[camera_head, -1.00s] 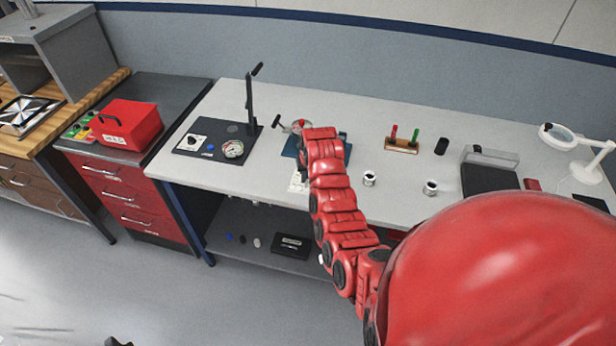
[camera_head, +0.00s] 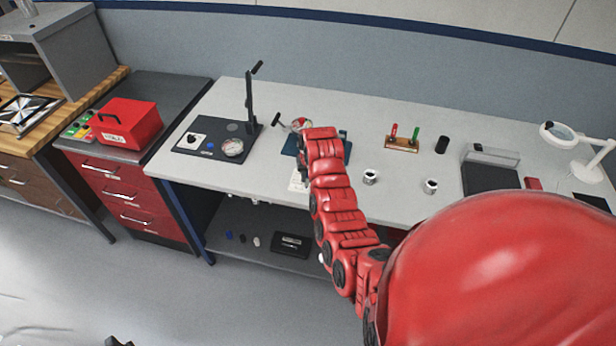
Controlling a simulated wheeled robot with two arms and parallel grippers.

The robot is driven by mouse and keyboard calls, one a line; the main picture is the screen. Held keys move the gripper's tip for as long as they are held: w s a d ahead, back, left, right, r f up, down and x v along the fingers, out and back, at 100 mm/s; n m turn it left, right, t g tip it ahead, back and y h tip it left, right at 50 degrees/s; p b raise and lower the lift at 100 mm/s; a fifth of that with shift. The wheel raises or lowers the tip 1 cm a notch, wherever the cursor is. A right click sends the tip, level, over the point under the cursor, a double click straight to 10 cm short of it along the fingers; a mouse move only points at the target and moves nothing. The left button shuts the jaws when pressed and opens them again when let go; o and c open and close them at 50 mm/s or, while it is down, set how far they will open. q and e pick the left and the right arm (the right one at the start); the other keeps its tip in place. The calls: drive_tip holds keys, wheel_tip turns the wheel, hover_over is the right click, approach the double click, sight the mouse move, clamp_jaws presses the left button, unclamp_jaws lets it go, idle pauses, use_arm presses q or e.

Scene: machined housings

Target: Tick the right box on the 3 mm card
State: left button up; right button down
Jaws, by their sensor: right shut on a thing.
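A small white card (camera_head: 297,182) lies on the light grey bench top, at the front edge of a dark blue fixture (camera_head: 290,146). Its print and boxes are too small to read, and my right arm covers part of it. My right gripper (camera_head: 304,172) is at the card, mostly hidden behind the red links of my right arm. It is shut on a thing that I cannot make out. Whether this touches the card cannot be told. A small dark tip at the bottom left edge may be my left gripper (camera_head: 118,342); its jaws do not show.
A black plate (camera_head: 190,150) with a post and a gauge (camera_head: 233,147) stands left of the fixture. Two small metal cylinders (camera_head: 370,177) (camera_head: 431,186), a wooden rack (camera_head: 402,145) with red and green handles, and a magnifier lamp (camera_head: 560,132) stand to the right.

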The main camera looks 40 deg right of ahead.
drive_tip(key=shift+b, duration=0.3)
idle(0.9)
drive_tip(key=shift+r, duration=3.45)
